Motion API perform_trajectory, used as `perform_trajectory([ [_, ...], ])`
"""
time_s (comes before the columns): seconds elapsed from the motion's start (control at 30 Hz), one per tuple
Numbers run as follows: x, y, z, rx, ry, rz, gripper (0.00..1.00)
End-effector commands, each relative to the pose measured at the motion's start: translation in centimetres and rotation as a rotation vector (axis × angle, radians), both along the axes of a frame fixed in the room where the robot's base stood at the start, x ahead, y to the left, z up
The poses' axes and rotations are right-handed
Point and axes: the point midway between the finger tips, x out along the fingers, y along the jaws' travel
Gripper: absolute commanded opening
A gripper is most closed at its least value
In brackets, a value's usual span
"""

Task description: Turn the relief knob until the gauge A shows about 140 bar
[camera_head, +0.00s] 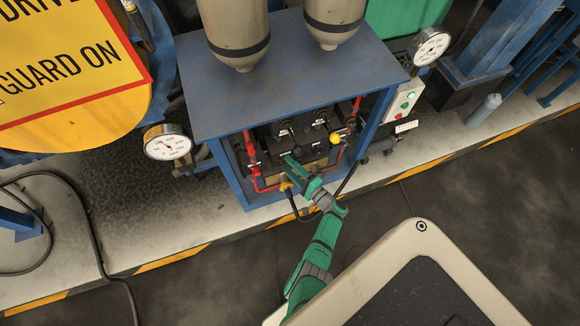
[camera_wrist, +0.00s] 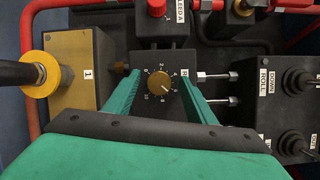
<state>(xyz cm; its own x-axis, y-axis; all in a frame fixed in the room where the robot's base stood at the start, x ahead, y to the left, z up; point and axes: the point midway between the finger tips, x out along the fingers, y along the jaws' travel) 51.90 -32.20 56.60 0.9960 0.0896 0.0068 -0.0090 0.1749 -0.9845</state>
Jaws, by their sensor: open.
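The brass knob (camera_wrist: 159,83) sits at the centre of a numbered round dial on a black block in the wrist view. I take it for the relief knob; its label is partly hidden. My gripper (camera_wrist: 158,90) is open, with one green finger on each side of the knob and visible gaps between. In the head view my gripper (camera_head: 298,170) reaches into the front of the blue cabinet, and the knob cannot be made out. One white gauge (camera_head: 167,142) is left of the cabinet, another (camera_head: 431,46) at upper right. I cannot read their letters or values.
A red knob (camera_wrist: 157,8) is just above the dial. A brass block with a yellow-collared lever (camera_wrist: 42,74) is at left, and black joysticks (camera_wrist: 297,80) are at right.

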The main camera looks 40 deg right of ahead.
Motion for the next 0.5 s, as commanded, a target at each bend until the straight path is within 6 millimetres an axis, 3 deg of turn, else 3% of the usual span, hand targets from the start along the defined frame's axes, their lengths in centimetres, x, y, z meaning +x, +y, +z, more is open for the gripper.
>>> perform_trajectory([
  [0.17,-1.6,-0.2,-0.1,0.000,0.000,-0.002,0.50],
  [0.5,-7.8,-0.7,-0.1,-0.001,0.001,-0.003,0.50],
])
